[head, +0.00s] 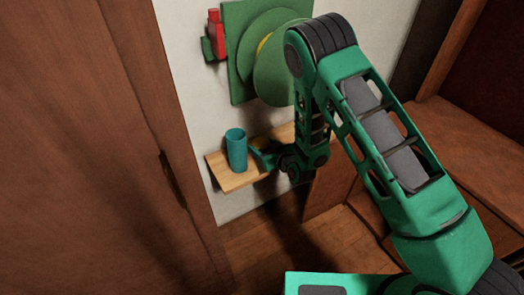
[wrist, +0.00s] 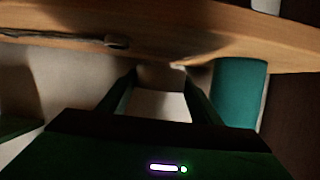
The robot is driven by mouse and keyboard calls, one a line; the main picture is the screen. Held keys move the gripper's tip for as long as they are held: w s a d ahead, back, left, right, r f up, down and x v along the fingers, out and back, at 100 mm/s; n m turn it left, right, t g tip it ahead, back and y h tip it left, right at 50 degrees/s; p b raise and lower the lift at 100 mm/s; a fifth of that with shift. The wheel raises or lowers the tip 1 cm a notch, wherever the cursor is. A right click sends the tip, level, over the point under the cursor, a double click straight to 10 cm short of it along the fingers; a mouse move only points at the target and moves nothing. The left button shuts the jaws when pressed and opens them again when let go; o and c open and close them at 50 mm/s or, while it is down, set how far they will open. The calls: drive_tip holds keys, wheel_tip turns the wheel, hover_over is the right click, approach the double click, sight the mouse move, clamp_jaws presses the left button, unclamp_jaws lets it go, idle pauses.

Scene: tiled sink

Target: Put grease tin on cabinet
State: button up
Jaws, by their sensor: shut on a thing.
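My gripper (head: 258,153) is at the wooden shelf (head: 225,177) on the wall, just right of a teal cylinder in the head view. In the wrist view, my gripper (wrist: 160,82) has its two fingers on either side of a small dull brownish thing (wrist: 160,76), which I take to be the grease tin. It is dim and its details are hard to make out. In the head view, my gripper and arm mostly hide it. A brown wooden cabinet-like unit (head: 470,150) with a flat top stands at the right.
The teal cylinder (head: 236,150) stands upright on the shelf close beside my gripper; it also shows in the wrist view (wrist: 238,92). A green reel (head: 270,55) and a red bottle (head: 215,33) are on the wall above. A brown door (head: 90,150) is at left.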

drive_tip(key=shift+f, duration=1.1)
drive_tip(key=shift+f, duration=0.1)
drive_tip(key=o, duration=1.3)
drive_tip(key=shift+o, duration=0.2)
